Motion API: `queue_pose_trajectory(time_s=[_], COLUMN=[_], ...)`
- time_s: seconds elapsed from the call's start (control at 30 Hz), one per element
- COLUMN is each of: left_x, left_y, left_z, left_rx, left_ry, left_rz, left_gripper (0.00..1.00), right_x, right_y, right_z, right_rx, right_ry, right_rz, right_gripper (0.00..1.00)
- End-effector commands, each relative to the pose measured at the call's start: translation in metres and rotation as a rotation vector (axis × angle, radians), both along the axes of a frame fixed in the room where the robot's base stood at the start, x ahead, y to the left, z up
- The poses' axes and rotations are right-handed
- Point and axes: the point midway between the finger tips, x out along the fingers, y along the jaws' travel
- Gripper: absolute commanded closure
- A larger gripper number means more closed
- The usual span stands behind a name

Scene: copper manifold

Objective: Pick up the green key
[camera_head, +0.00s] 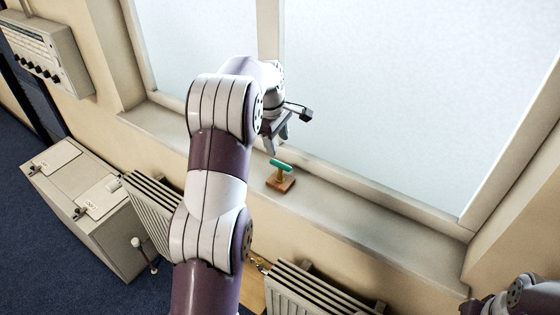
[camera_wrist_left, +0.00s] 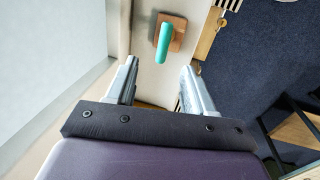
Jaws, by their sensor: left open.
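The green key (camera_head: 281,164) stands upright on a small brown wooden base (camera_head: 280,184) on the window sill. In the left wrist view the key (camera_wrist_left: 163,43) lies beyond the fingertips, roughly between their lines, with its base (camera_wrist_left: 178,32) around and under it. My left gripper (camera_head: 276,142) is open and empty, above and slightly to the left of the key in the head view. Its two fingers (camera_wrist_left: 158,72) are spread apart and do not touch the key. Part of my right arm shows at the lower right corner of the head view, but its fingertips are not visible.
The sill (camera_head: 340,211) is clear on both sides of the base. The window pane (camera_head: 400,90) and frame stand close behind. Radiators (camera_head: 310,292) are below the sill. A grey cabinet (camera_head: 95,215) stands at left, and a control box (camera_head: 47,52) hangs on the wall.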

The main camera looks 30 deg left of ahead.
Motion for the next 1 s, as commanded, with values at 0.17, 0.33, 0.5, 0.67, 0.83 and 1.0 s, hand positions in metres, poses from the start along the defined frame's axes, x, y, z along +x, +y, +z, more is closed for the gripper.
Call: queue_pose_trajectory(time_s=[0.17, 0.33, 0.5, 0.67, 0.83, 1.0], left_x=[0.007, 0.010, 0.013, 0.017, 0.017, 0.017], left_y=[-0.001, -0.002, -0.003, -0.003, -0.002, -0.002], left_z=[-0.037, -0.058, -0.087, -0.108, -0.110, -0.110], left_rx=[-0.002, -0.002, -0.002, 0.001, 0.001, 0.001], left_ry=[0.006, 0.005, 0.007, 0.002, 0.001, 0.001], left_rz=[-0.002, -0.003, -0.004, -0.003, -0.003, -0.003], left_gripper=[0.47, 0.47, 0.47, 0.47, 0.47, 0.96], right_x=[0.000, 0.000, 0.000, 0.000, 0.000, 0.000], right_y=[0.000, 0.000, 0.000, 0.000, 0.000, 0.000], right_z=[0.016, 0.027, 0.058, 0.061, 0.058, 0.058], right_rx=[0.000, 0.000, 0.000, 0.000, 0.000, 0.000], right_ry=[0.000, 0.000, -0.001, 0.000, 0.000, 0.000], right_rz=[0.000, 0.000, 0.000, 0.000, 0.000, 0.000], right_gripper=[0.57, 0.57, 0.57, 0.57, 0.57, 0.57])
